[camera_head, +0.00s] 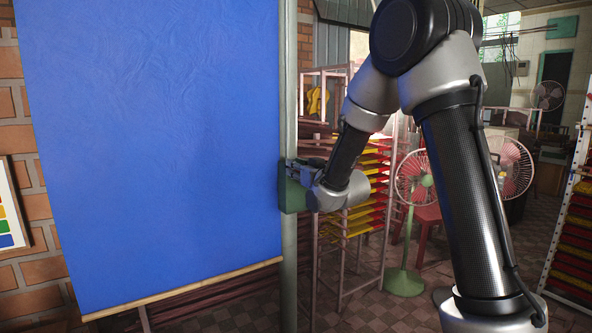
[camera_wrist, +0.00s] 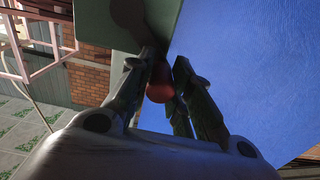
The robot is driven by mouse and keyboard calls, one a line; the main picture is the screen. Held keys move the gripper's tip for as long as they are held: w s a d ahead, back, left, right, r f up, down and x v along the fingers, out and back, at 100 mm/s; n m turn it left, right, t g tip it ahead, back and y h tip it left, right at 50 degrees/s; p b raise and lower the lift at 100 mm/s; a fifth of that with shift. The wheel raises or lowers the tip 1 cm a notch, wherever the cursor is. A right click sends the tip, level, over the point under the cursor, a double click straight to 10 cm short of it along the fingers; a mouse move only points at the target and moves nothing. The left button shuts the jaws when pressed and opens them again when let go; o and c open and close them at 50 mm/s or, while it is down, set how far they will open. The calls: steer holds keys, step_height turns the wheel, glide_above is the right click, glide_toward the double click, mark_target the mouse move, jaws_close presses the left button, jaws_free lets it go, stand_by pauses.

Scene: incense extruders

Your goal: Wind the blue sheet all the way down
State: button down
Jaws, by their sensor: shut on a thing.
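The blue sheet (camera_head: 160,150) hangs flat on the left in the head view, with a pale wooden bar (camera_head: 185,288) along its lower edge. It also fills the right of the wrist view (camera_wrist: 250,80). A green winder box (camera_head: 291,192) is fixed to the grey post at the sheet's right edge. My gripper (camera_head: 296,172) is at this box. In the wrist view my gripper (camera_wrist: 163,75) is shut on a small red-brown knob (camera_wrist: 160,90), held between its fingertips. The winder's crank is largely hidden behind the fingers.
A rack of red and yellow trays (camera_head: 368,190) stands behind my arm. A green standing fan (camera_head: 415,190) is right of it, near a red stool (camera_head: 428,222). A brick wall (camera_head: 35,205) is behind the sheet. Patterned floor (camera_head: 370,310) shows below the rack.

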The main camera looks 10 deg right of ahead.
steer(key=shift+w+d+r+m, duration=0.3)
steer(key=shift+d+m, duration=0.5)
steer(key=shift+m, duration=0.65)
steer(key=shift+w+d+r+m, duration=0.3)
steer(key=shift+d+m, duration=0.45)
steer(key=shift+m, duration=0.75)
steer(key=shift+w+d+r+m, duration=0.15)
steer(key=shift+d+r+m, duration=0.25)
steer(key=shift+d+m, duration=0.75)
steer(key=shift+a+m, duration=0.3)
steer(key=shift+m, duration=0.1)
steer(key=c, duration=1.3)
jaws_free()
steer(key=shift+o, duration=0.2)
steer(key=v, duration=1.2)
